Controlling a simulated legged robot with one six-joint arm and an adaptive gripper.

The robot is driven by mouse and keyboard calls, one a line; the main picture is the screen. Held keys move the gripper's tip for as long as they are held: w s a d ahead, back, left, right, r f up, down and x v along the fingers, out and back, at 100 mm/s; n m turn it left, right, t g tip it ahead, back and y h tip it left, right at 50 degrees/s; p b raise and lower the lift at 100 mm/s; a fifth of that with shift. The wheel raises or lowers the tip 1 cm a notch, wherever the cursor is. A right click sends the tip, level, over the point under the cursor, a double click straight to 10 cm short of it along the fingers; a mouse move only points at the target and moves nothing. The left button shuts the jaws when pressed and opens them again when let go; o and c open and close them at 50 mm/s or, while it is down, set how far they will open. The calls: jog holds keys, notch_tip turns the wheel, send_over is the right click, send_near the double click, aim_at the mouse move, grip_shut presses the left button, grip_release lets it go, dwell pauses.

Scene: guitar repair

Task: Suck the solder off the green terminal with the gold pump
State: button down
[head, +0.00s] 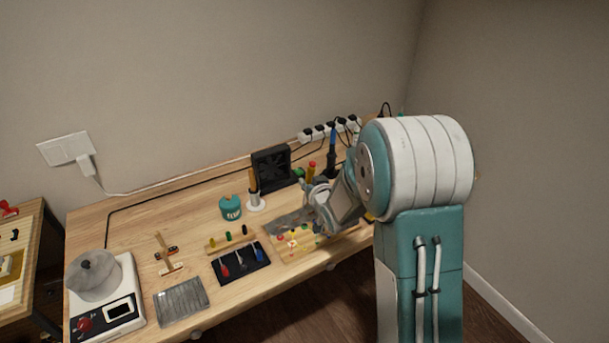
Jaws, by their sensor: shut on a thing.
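My gripper (321,222) is low over the right part of a pale wooden board (291,257). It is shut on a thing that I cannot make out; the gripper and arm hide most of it. Small coloured spots, seemingly terminals, sit on the board. A green one (305,227) is close to the left of my gripper, among red and yellow ones. I cannot tell whether anything touches it. I cannot clearly identify the gold pump.
A black tray (227,275) with tools and a grey mat (181,302) lie left of the board. A teal jar (230,207), a stand with an orange-handled tool (253,184) and a black fan box (271,168) stand behind.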

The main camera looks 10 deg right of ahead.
jog(key=shift+a+f, duration=0.1)
jog(key=shift+f, duration=0.15)
jog(key=shift+s+f, duration=0.1)
jog(key=shift+f, duration=0.2)
jog(key=f, duration=0.5)
jog(key=shift+d+f, duration=0.2)
jog(key=shift+f, duration=0.05)
jog(key=shift+d, duration=0.15)
jog(key=shift+r, duration=0.15)
dwell(0.5)
jog(key=shift+s+f, duration=0.15)
jog(key=shift+f, duration=0.8)
dwell(4.5)
